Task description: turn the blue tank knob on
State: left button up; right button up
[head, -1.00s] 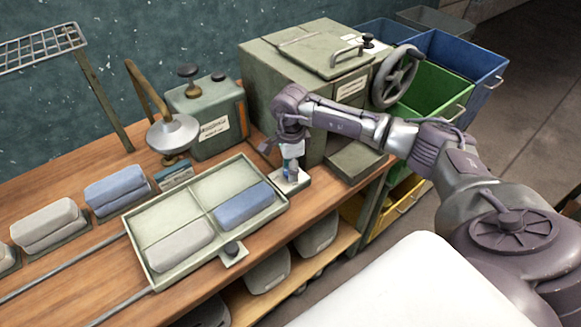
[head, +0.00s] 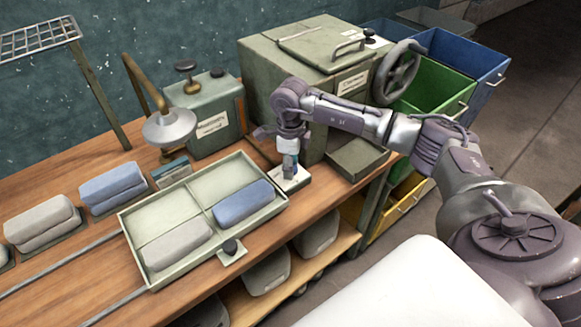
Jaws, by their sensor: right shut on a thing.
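A small pale base plate (head: 294,181) stands at the right end of the wooden bench, in front of the large green-grey machine. A bit of blue-teal (head: 297,161) shows above it, which looks like the blue knob, mostly hidden by my right gripper. My right gripper (head: 289,171) points down over the plate and is shut on this knob. The knob's turn position cannot be read. My left gripper is not in view.
A tray (head: 163,208) with blue and grey folded cloths lies left of the plate. The machine (head: 262,75) with a handwheel (head: 398,73) is close behind my arm. Bins (head: 440,95) stand right.

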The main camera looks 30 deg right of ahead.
jog(key=m+b, duration=0.1)
jog(key=m, duration=0.5)
jog(key=shift+m+b, duration=0.3)
jog(key=m, duration=0.5)
jog(key=shift+m+b, duration=0.3)
jog(key=o, duration=1.1)
jog(key=shift+o, duration=0.2)
jog(key=shift+r, duration=0.1)
notch_tip(320, 180, up, 12)
